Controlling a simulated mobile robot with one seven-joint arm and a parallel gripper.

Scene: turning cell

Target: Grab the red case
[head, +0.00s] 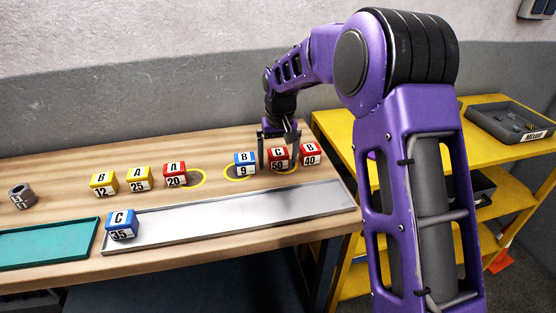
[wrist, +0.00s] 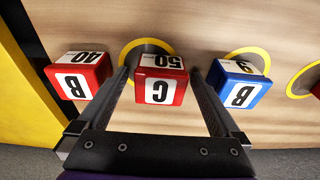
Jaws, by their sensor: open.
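Three red cases stand on the wooden bench. The red case marked C 50 (head: 278,157) stands at a yellow ring, and in the wrist view this case (wrist: 161,88) lies between my fingers. The red case marked B 40 (head: 311,154) is just right of it in the head view; it also shows in the wrist view (wrist: 79,76). The red case marked A 20 (head: 174,174) stands further left. My gripper (head: 278,150) is open, with one finger on each side of the C 50 case. I cannot tell whether the fingers touch it.
A blue case C 35 (head: 122,225) is at the left end of the metal tray (head: 230,215). Yellow cases (head: 139,179) stand further left. A yellow shelf (head: 490,137) is at the right.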

